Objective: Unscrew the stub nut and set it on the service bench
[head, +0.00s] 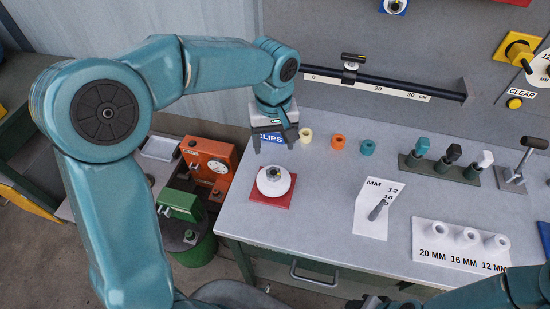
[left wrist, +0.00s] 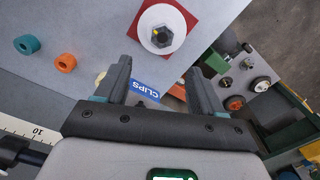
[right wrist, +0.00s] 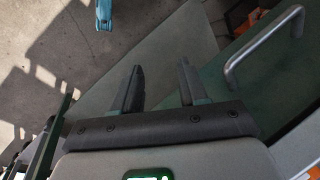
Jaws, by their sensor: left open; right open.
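A white round piece (head: 274,186) stands on a red square pad (head: 258,197) on the grey bench (head: 325,250). A dark nut-like part (head: 273,172) sits at its top centre; it also shows in the left wrist view (left wrist: 160,37). I cannot tell for sure that this is the stub nut. My left gripper (head: 275,148) is open and empty, pointing down behind the white piece, over the blue CLIPS label. In the left wrist view the white piece lies beyond its fingertips (left wrist: 160,68). My right gripper (right wrist: 162,68) is open and empty, near the bench's front side.
Cream, orange and teal rings (head: 338,141) lie behind. A labelled card (head: 371,222) with a grey pin, a white size block (head: 450,262) and a rack of coloured handles (head: 447,166) are on the right. An orange gauge box (head: 209,160) stands left. The bench middle is clear.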

